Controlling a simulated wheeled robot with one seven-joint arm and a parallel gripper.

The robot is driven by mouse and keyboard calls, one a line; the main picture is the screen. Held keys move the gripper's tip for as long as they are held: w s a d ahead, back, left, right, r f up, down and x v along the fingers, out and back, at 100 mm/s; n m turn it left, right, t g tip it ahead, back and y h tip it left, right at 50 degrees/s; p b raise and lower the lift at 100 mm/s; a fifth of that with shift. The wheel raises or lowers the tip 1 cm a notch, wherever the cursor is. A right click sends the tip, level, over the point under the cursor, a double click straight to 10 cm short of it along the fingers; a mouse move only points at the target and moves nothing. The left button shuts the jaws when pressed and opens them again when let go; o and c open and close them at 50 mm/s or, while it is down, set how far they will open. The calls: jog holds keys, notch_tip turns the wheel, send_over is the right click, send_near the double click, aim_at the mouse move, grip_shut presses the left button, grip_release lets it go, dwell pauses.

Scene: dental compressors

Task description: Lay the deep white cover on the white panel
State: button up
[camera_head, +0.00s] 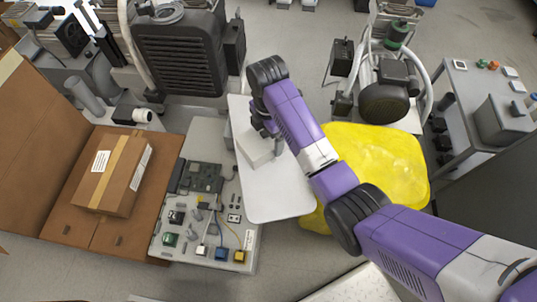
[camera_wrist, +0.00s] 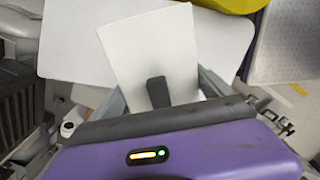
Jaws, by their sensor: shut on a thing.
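The deep white cover (camera_head: 254,149) is a pale box-like piece below my gripper (camera_head: 262,130) in the head view. It also shows in the wrist view (camera_wrist: 150,45), tilted relative to the panel behind it. My gripper is shut on the cover; in the wrist view one dark finger (camera_wrist: 158,92) lies against its near edge. The white panel (camera_head: 275,195) is a flat, rounded sheet under the cover, seen behind it in the wrist view (camera_wrist: 75,45). I cannot tell whether the cover touches the panel.
A board of electronic parts (camera_head: 205,200) stands left of the panel, with a cardboard box (camera_head: 120,175) beyond it. A yellow bag-like thing (camera_head: 385,165) lies to the right. A large black compressor (camera_head: 180,55) is at the back. The panel's front part is bare.

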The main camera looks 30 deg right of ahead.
notch_tip(320, 180, down, 10)
jog(key=shift+a+f+b, duration=0.1)
jog(key=shift+f+b, duration=0.05)
jog(key=shift+b, duration=1)
jog(key=shift+f, duration=0.2)
jog(key=o, duration=1.2)
jog(key=shift+o, duration=0.2)
notch_tip(320, 180, up, 12)
jog(key=p, duration=0.3)
jog(key=shift+r, duration=0.2)
